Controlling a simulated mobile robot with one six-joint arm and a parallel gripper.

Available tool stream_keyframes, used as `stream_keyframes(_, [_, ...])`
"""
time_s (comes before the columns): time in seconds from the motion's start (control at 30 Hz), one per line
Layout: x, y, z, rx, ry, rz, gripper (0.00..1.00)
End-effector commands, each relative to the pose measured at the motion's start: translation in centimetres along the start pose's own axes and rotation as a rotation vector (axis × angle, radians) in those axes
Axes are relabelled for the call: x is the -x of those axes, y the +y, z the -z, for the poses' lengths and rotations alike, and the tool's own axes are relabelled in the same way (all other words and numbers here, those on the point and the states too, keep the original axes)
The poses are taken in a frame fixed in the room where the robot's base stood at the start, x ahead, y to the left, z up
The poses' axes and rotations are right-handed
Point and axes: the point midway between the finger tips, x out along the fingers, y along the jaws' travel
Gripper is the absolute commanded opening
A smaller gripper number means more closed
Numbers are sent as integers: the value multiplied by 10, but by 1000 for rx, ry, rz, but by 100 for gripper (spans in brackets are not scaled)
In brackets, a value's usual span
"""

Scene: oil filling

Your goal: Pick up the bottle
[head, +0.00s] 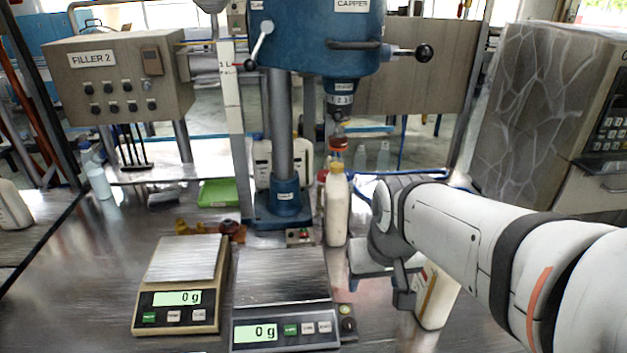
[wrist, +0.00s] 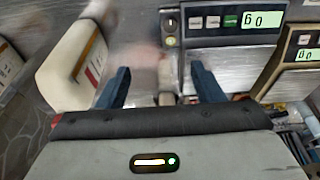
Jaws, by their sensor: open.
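My gripper (head: 385,280) is open, low over the table right of the scales; its two blue fingers (wrist: 160,88) show empty in the wrist view. A white bottle with a label (head: 437,296) stands just right of my gripper in the head view, its top hidden by my arm. A white bottle (wrist: 75,70) fills the left of the wrist view, beside the left finger and outside the jaws. Another pale bottle with a yellowish cap (head: 337,208) stands upright behind my gripper, near the capper. The frames do not show which bottle is meant.
Two scales (head: 180,280) (head: 285,315) reading 0 g stand left of my gripper. The blue capper (head: 318,35) rises behind, with white jugs (head: 262,162) around its column. A green tray (head: 218,193) lies back left. A control cabinet (head: 540,110) stands at right.

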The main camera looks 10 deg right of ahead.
Motion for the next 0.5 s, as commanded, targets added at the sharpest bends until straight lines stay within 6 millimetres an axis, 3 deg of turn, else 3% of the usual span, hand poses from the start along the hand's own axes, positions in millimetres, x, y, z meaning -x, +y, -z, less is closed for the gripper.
stream_keyframes(0.27, [-11,0,134,-2,91,1,83])
stream_keyframes(0.5, [-42,0,243,-3,177,1,83])
